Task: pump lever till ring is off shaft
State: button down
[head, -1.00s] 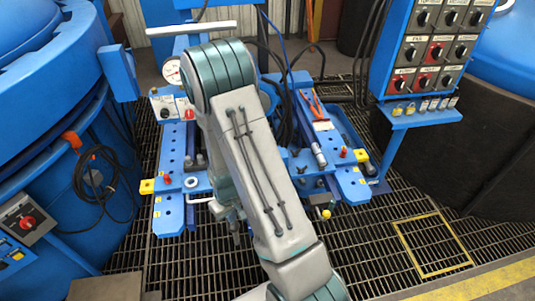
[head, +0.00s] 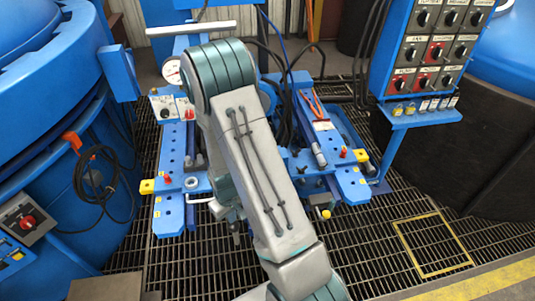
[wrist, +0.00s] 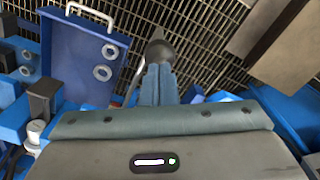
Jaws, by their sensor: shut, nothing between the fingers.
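My gripper (wrist: 158,84) shows in the wrist view with its two blue-grey fingers shut together and nothing between them. A dark rounded knob (wrist: 159,50), perhaps the lever's end, lies just beyond the fingertips. I cannot tell whether they touch it. A thin pale rod (wrist: 134,84) runs beside the fingers on the left. In the head view, the blue press (head: 172,160) stands behind my arm, which covers its middle. The ring and shaft cannot be made out there, and the gripper is mostly hidden behind the arm.
A blue plate (wrist: 75,60) with a white handle and two pale washers is at upper left in the wrist view. The press's gauge (head: 172,72) is left of my arm. A switch panel (head: 430,50) stands to the right. Grating floor (head: 370,240) is open at front right.

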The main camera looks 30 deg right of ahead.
dwell(0.3)
jog(key=shift+s+f+b, duration=0.1)
jog(key=shift+f+b, duration=1.2)
jog(key=shift+f, duration=0.05)
jog(key=f+b, duration=0.3)
jog(key=s+f+b, duration=0.1)
jog(key=f+b, duration=0.2)
jog(key=s+f+b, duration=0.1)
jog(key=f+b, duration=0.2)
jog(key=f, duration=0.1)
jog(key=shift+s+a+f, duration=0.1)
jog(key=shift+s+a, duration=0.05)
jog(key=shift+a, duration=0.25)
jog(key=r+p, duration=0.2)
jog(key=r, duration=0.1)
jog(key=w+r+p, duration=0.1)
jog(key=r+p, duration=0.2)
jog(key=r, duration=0.1)
jog(key=w+r+p, duration=0.1)
jog(key=r+p, duration=0.2)
jog(key=r, duration=0.1)
jog(key=shift+w+d+r, duration=0.1)
jog(key=shift+w+d, duration=0.1)
jog(key=shift+d, duration=0.2)
notch_tip(320, 180, up, 5)
jog(key=p, duration=0.3)
jog(key=shift+r, duration=0.1)
